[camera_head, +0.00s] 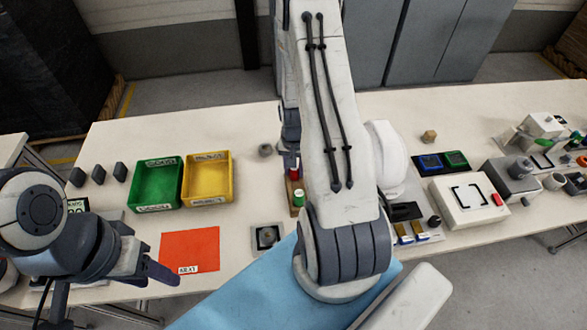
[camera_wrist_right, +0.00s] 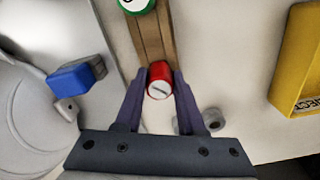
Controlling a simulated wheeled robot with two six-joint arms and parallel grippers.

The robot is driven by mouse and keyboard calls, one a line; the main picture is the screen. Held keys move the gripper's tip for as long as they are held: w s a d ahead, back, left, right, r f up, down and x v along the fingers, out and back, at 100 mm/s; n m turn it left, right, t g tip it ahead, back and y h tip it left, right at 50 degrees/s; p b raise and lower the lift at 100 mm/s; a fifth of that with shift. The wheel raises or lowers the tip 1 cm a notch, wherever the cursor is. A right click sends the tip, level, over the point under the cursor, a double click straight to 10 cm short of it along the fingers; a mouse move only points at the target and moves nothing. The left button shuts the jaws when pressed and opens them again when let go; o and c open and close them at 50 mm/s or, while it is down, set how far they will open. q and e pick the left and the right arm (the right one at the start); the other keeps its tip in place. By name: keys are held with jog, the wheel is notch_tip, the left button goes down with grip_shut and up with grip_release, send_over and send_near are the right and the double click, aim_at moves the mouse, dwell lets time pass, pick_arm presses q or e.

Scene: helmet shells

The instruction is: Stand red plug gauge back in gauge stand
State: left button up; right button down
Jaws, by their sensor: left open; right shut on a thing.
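The red plug gauge (camera_head: 294,174) is held by my right gripper (camera_head: 291,158), mostly hidden behind the gripper and my arm in the head view. In the right wrist view the red round top of the gauge (camera_wrist_right: 160,81) sits between the two fingers, which are shut on it. It is over the end of the wooden gauge stand (camera_wrist_right: 150,40); I cannot tell whether it is seated in it. The stand (camera_head: 296,208) also holds a green plug gauge (camera_head: 299,198). My left gripper (camera_head: 112,296) is open and empty at the lower left, away from the stand.
A green bin (camera_head: 157,205) and a yellow bin (camera_head: 231,180) stand left of the gauge stand. An orange-red mat (camera_head: 190,250) and a small square plate (camera_head: 267,254) lie in front. A grey round part (camera_head: 265,150) is close by. Fixtures crowd the right side.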

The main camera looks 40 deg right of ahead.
jog(key=shift+c, duration=2.2)
grip_release()
notch_tip(320, 180, up, 10)
jog(key=r+b, duration=0.1)
jog(key=a+r+n, duration=0.4)
jog(key=a, duration=0.5)
jog(key=a+r+n, duration=0.3)
jog(key=a, duration=0.5)
jog(key=s+a+r+n, duration=0.3)
jog(key=s+a+n, duration=0.2)
jog(key=s+a, duration=0.2)
jog(key=s+a+r+n+y, duration=0.1)
jog(key=s+a+r+n, duration=0.2)
jog(key=s, duration=0.6)
jog(key=a+n, duration=0.2)
jog(key=a, duration=0.1)
jog(key=shift+a+r, duration=0.15)
jog(key=shift+a, duration=0.25)
